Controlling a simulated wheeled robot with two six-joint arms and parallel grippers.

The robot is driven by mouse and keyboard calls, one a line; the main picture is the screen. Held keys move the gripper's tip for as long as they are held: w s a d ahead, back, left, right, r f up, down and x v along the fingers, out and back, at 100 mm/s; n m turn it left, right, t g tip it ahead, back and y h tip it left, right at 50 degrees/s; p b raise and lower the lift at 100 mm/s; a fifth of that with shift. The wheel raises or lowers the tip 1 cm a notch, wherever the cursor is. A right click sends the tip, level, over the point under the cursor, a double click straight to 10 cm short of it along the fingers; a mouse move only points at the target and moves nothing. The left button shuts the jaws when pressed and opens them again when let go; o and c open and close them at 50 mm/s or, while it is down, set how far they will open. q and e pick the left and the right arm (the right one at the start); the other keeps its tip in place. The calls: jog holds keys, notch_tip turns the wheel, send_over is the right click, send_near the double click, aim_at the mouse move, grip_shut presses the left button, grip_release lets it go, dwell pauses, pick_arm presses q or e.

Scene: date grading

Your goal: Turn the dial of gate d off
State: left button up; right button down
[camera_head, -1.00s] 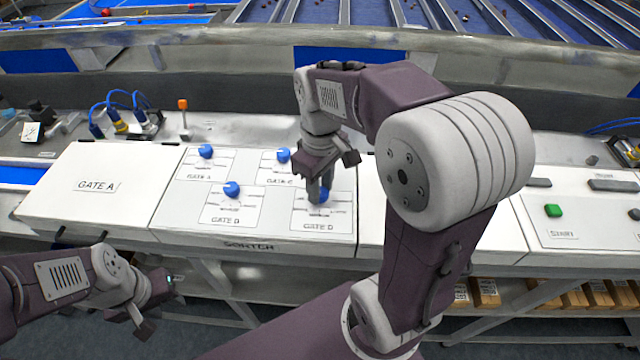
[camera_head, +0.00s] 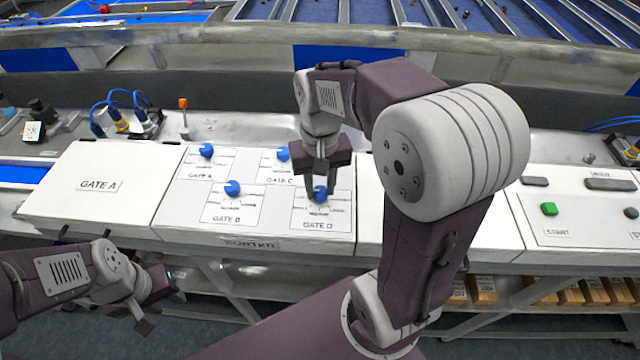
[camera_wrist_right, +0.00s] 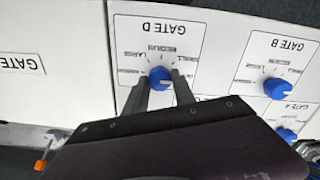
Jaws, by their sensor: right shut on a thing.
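The blue dial of gate D (camera_head: 319,194) sits on its white labelled plate (camera_head: 335,222) at the lower right of the sorter panel. My right gripper (camera_head: 320,192) reaches down from above and is shut on this dial. In the right wrist view the gate D dial (camera_wrist_right: 159,76) is between the two fingers (camera_wrist_right: 161,84). A white mark shows on its edge, but the exact setting is hard to read. My left gripper (camera_head: 152,308) hangs low in front of the bench, away from the panel; its finger opening is unclear.
Blue dials of gate B (camera_head: 232,188), gate A (camera_head: 206,151) and gate C (camera_head: 283,154) stand close by on the panel. A green start button (camera_head: 549,209) is at the right. An upright orange-tipped lever (camera_head: 183,105) stands behind the panel.

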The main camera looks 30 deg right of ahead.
aim_at(320, 191)
jog(key=shift+s+f, duration=0.15)
dwell(0.3)
jog(key=c, duration=1)
grip_release()
jog(key=shift+c, duration=0.2)
notch_tip(320, 191, up, 9)
